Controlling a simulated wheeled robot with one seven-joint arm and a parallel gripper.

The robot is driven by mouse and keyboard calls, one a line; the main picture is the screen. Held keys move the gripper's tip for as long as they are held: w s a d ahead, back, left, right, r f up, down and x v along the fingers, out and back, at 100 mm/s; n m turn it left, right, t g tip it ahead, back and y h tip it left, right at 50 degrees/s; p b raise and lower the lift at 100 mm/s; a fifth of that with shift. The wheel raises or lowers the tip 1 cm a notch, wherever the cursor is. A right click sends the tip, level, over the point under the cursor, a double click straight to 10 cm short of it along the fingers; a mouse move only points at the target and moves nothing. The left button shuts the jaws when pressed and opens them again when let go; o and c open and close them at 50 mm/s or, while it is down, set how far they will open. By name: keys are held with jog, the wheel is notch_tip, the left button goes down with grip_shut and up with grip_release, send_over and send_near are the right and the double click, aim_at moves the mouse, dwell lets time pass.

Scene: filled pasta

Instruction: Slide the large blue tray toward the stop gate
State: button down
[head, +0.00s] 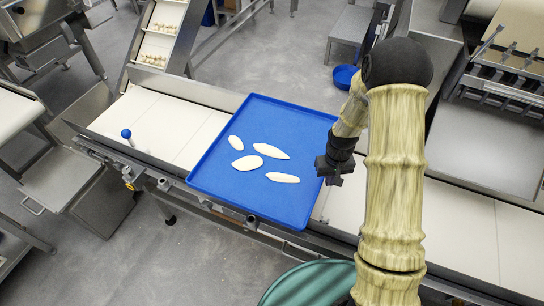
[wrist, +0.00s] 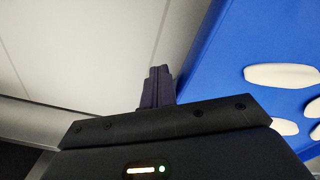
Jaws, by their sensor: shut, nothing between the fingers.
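The large blue tray (head: 225,185) lies flat and slightly turned on the white conveyor belt (head: 160,121), overhanging its near rail. Several pale flat pieces (head: 247,162) rest on it. My gripper (head: 328,172) is at the tray's right edge, pointing down, with its fingers together and empty. In the wrist view the closed fingers (wrist: 157,88) are over white belt, with the blue tray (wrist: 222,62) to their right. I cannot tell whether they touch the tray's rim. I cannot clearly identify the stop gate; a blue-knobbed lever (head: 127,135) stands at the belt's left, near side.
White belt is bare left of the tray, and more belt (head: 460,230) runs to the right behind my arm. A sloped chute (head: 160,32) with small pale pieces meets the belt's far side. A green round container (head: 308,284) stands in front.

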aim_at(260, 157)
jog(key=shift+w+a+p, duration=0.15)
jog(key=shift+w+a, duration=1.25)
jog(key=shift+a, duration=2.8)
jog(key=shift+w+a+p, duration=0.15)
jog(key=shift+w+a, duration=1.2)
jog(key=shift+a, duration=2.9)
jog(key=shift+w+a+p, duration=0.15)
jog(key=shift+w+a, duration=1.25)
jog(key=shift+a, duration=2.8)
jog(key=shift+s+d, duration=0.2)
jog(key=shift+d, duration=0.3)
jog(key=shift+s+d, duration=0.15)
jog(key=shift+d, duration=0.35)
notch_tip(260, 157, up, 9)
jog(key=p, duration=0.6)
